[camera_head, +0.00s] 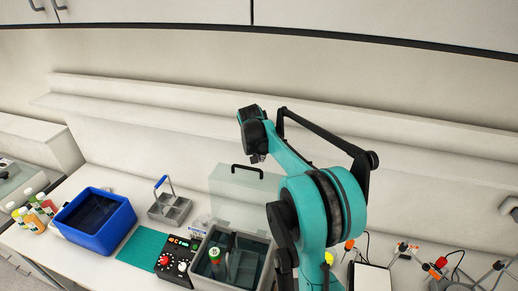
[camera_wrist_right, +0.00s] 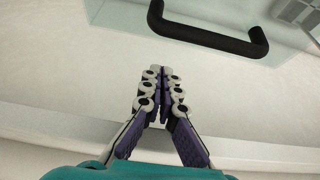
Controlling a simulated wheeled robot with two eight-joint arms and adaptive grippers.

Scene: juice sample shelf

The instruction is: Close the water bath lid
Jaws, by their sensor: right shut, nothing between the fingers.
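The water bath (camera_head: 207,279) stands on the bench at the bottom centre of the head view, with a bottle inside it. Its clear lid (camera_head: 230,188) stands raised at the back. The black lid handle (camera_head: 247,169) is on the lid's top edge; it also shows large at the top of the right wrist view (camera_wrist_right: 208,38). My right gripper (camera_head: 258,158) is just above and behind the handle. In the wrist view its fingers (camera_wrist_right: 160,72) are together, empty and apart from the handle. My right arm hides part of the bath's right side. My left gripper is not in view.
A control unit with knobs (camera_head: 177,258) sits left of the bath. Farther left are a metal rack with a blue handle (camera_head: 170,208), a blue tub (camera_head: 95,220) and several juice bottles (camera_head: 32,215). Clamps and cables lie at the right. A wall ledge runs behind.

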